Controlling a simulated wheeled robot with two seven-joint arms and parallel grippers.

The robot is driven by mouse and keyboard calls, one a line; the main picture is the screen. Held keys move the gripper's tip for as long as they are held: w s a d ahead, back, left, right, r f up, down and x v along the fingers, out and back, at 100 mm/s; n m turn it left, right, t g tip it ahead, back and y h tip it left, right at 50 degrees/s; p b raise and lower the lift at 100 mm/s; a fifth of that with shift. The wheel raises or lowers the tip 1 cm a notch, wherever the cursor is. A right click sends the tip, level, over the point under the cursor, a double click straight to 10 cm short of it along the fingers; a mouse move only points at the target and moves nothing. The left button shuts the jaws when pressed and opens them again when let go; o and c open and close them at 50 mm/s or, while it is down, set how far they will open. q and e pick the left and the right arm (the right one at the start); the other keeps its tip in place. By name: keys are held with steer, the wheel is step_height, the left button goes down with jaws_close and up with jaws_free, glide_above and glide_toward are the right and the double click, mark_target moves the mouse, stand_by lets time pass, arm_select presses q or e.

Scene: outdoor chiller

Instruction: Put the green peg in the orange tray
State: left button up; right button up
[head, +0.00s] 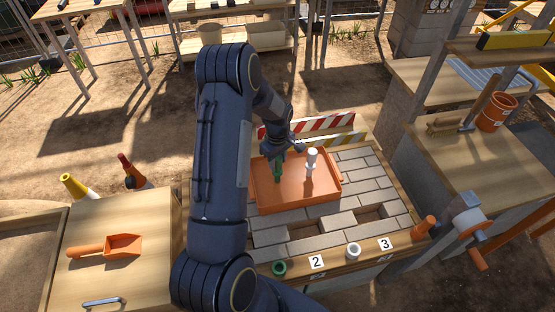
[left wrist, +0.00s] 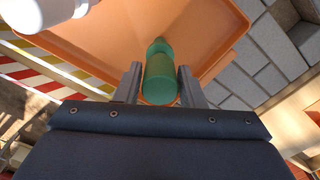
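The orange tray (head: 262,195) lies on the grey brick top in the middle of the head view. The green peg (head: 278,169) is over the left part of the tray; whether its lower end touches the floor is hard to tell. My left gripper (head: 285,153) reaches down over the tray. In the left wrist view the green peg (left wrist: 160,80) sits between the two fingers of the left gripper (left wrist: 160,84), which close on its sides. A white peg (head: 312,161) stands upright in the tray, to the right. My right gripper is not in view.
A green ring (head: 279,268), a white ring (head: 353,250) and an orange peg (head: 425,226) line the front board by number cards. A striped barrier (head: 315,126) stands behind the tray. An orange scoop (head: 122,246) lies on the left table.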

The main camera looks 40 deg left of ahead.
arm_select(q)
steer(key=shift+o, duration=1.3)
steer(key=shift+r, duration=0.15)
